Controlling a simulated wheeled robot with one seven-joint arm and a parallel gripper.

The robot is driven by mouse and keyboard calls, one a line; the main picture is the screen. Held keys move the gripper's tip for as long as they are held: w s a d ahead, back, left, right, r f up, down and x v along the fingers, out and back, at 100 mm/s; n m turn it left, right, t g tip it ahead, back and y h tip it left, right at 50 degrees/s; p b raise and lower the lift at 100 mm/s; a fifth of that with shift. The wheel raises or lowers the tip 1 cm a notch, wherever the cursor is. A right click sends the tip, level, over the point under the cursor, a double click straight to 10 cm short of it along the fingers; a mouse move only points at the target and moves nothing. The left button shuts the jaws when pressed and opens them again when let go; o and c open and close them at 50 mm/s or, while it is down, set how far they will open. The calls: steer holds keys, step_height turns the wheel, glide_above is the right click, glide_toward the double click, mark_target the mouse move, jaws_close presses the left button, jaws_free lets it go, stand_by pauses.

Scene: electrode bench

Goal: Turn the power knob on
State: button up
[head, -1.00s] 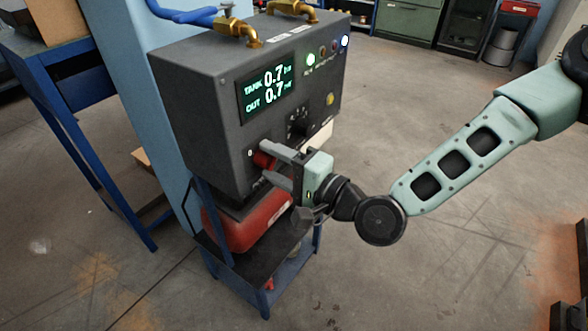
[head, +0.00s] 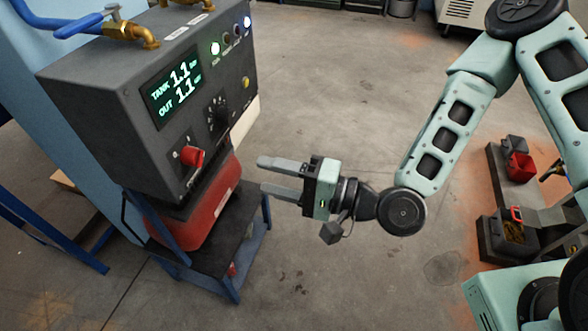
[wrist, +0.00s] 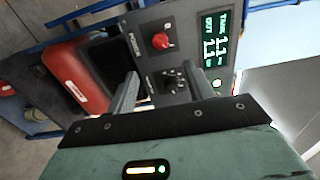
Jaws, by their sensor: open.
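The red power knob (head: 193,157) sits low on the front of the dark grey control box (head: 110,130). It also shows in the wrist view (wrist: 161,40), beyond my fingertips, with the label POWER beside it. My gripper (head: 272,178) is open and empty, to the right of the knob and clear of the panel. In the wrist view the two fingers (wrist: 124,88) stand apart with nothing between them. The display (head: 172,84) is lit and reads TANK 1.1 and OUT 1.1.
A black dial (head: 218,114) and a yellow button (head: 245,83) are right of the power knob. Blue-handled brass valves (head: 125,30) stand on top. A red tank (head: 210,210) rests below on a blue-framed stand. Open floor (head: 330,110) lies right of the box.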

steer(key=p+v, duration=0.2)
steer(key=v, duration=0.1)
steer(key=shift+s+d+p, duration=0.1)
steer(key=shift+d+p, duration=0.05)
steer(key=shift+p, duration=0.2)
stand_by(0.3)
steer(key=s+d+n+g+h+p, duration=0.1)
steer(key=d+n+g+h+p, duration=0.2)
steer(key=d+n+g+h, duration=0.55)
steer(key=s+d+r+n+h+p, duration=0.1)
steer(key=s+r+n+h, duration=0.1)
steer(key=r, duration=0.6)
steer(key=s+d+r+n+t+h+p, duration=0.1)
steer(key=s+d+r+n+h, duration=0.1)
steer(key=s+r+h, duration=0.3)
step_height(320, 180, up, 4)
steer(key=shift+s+r+p, duration=0.15)
steer(key=shift+s+p, duration=0.15)
steer(key=shift+s, duration=0.9)
